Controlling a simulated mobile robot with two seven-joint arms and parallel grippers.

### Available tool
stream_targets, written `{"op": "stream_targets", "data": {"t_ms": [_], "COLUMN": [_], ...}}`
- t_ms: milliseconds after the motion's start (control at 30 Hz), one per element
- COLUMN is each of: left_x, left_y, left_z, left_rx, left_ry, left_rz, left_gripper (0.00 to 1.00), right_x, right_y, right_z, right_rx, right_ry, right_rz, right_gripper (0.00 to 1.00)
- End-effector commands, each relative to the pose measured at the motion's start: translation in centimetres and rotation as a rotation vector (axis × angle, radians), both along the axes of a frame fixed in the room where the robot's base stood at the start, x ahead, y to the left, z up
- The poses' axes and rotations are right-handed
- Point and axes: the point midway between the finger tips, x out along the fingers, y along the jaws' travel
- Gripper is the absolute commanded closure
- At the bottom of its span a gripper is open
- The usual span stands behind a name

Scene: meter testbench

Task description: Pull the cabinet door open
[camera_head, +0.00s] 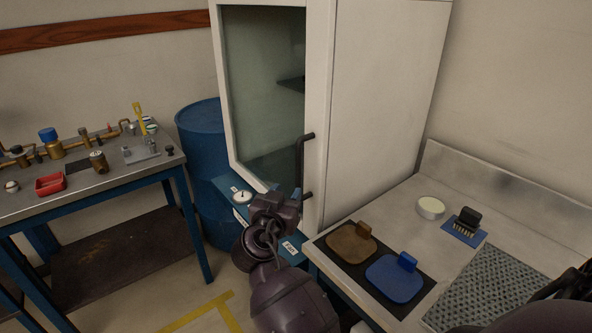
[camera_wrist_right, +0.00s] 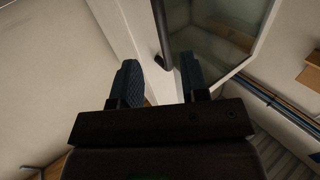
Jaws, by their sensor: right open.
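The white cabinet (camera_head: 385,80) stands at the back centre, its front turned to the left. Its door (camera_head: 315,95) has a white frame and a glass pane, and looks shut. The dark bar handle (camera_head: 299,160) is on the door's right stile; it also shows in the right wrist view (camera_wrist_right: 161,35). My right gripper (camera_head: 284,195) is open near the handle's lower part. In the right wrist view its two fingers (camera_wrist_right: 158,70) stand either side of the line of the handle's end; I cannot tell whether they touch. My left gripper is not in view.
A blue drum (camera_head: 203,130) stands left of the cabinet. A workbench (camera_head: 110,178) with brass pipework and a red tray (camera_head: 50,184) is at left. At right, a counter (camera_head: 460,262) holds brown and blue pads, a brush and a round tin. Floor shows between them.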

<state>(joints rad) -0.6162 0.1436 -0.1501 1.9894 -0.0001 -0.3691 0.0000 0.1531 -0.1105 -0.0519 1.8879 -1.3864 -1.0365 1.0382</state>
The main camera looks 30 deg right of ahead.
Motion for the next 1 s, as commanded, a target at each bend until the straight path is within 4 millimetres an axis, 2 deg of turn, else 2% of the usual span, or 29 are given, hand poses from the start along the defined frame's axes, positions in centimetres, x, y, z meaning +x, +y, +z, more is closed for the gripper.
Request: {"op": "stream_targets", "data": {"t_ms": [500, 700, 1000], "left_x": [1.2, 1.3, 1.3], "left_y": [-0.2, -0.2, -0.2], "left_z": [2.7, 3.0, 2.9], "left_rx": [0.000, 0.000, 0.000], "left_ry": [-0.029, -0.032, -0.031], "left_rz": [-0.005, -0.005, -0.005], "left_gripper": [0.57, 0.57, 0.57], "right_x": [5.0, 5.9, 6.1], "right_y": [-6.4, -7.5, -7.7], "right_z": [0.3, 0.1, 0.0], "right_rx": [-0.003, -0.001, -0.001], "right_ry": [0.001, 0.002, 0.002], "right_rz": [0.002, 0.001, 0.001], "right_gripper": [0.59, 0.59, 0.59]}}
